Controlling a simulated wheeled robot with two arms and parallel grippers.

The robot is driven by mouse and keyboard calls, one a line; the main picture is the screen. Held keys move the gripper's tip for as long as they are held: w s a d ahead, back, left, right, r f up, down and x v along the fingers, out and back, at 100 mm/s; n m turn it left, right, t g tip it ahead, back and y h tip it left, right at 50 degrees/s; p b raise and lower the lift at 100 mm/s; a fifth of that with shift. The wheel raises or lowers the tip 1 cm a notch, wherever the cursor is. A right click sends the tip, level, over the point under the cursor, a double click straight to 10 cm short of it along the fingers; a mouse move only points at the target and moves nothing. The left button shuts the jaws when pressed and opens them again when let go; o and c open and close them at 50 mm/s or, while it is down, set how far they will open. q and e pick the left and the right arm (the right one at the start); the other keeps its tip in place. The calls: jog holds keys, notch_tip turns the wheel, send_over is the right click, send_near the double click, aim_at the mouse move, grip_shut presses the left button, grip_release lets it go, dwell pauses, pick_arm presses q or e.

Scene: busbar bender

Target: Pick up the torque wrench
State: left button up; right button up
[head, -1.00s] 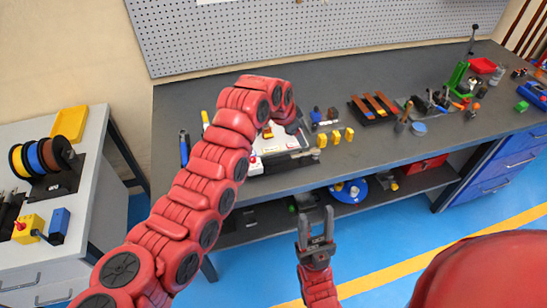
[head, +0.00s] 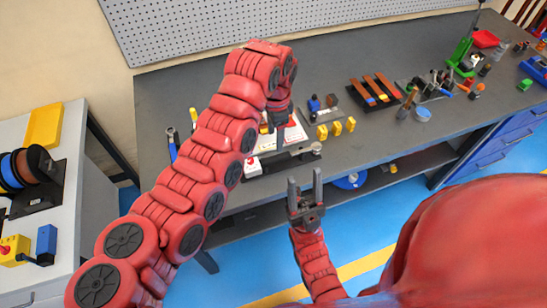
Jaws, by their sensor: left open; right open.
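I cannot pick out the torque wrench with certainty. A slim tool with a blue handle (head: 172,146) lies on the grey bench (head: 215,90), left of my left arm. Several small tools stand in a group farther right on the bench (head: 437,84), too small to name. My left gripper (head: 274,124) points down over the white sheet and device in the middle of the bench; it is open, its fingertips partly hidden. My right gripper (head: 304,190) is open and empty, in front of the bench's front edge, fingers pointing up.
Yellow blocks (head: 336,128) stand near the front edge. Copper-coloured bars (head: 376,88) lie behind them. A red tray (head: 485,39) is at the far right. A side table with cable spools (head: 32,170) and a yellow tray (head: 44,125) stands at left. A pegboard rises behind.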

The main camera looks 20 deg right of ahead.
pick_arm(q)
jog(key=p, duration=0.1)
send_over(274, 158)
jog(key=f, duration=0.6)
jog(key=shift+s+d+f, duration=0.1)
jog(key=shift+s+f, duration=0.15)
jog(key=shift+s, duration=0.05)
jog(key=shift+w+f+p, duration=0.1)
jog(key=shift+f+p, duration=0.35)
jog(key=shift+p, duration=0.1)
jog(key=f+p, duration=0.1)
jog(key=f, duration=0.2)
jog(key=shift+w+f+p, duration=0.2)
jog(key=shift+f+p, duration=0.1)
jog(key=shift+p, duration=0.05)
jog(key=shift+f, duration=0.55)
jog(key=shift+c, duration=0.3)
grip_shut()
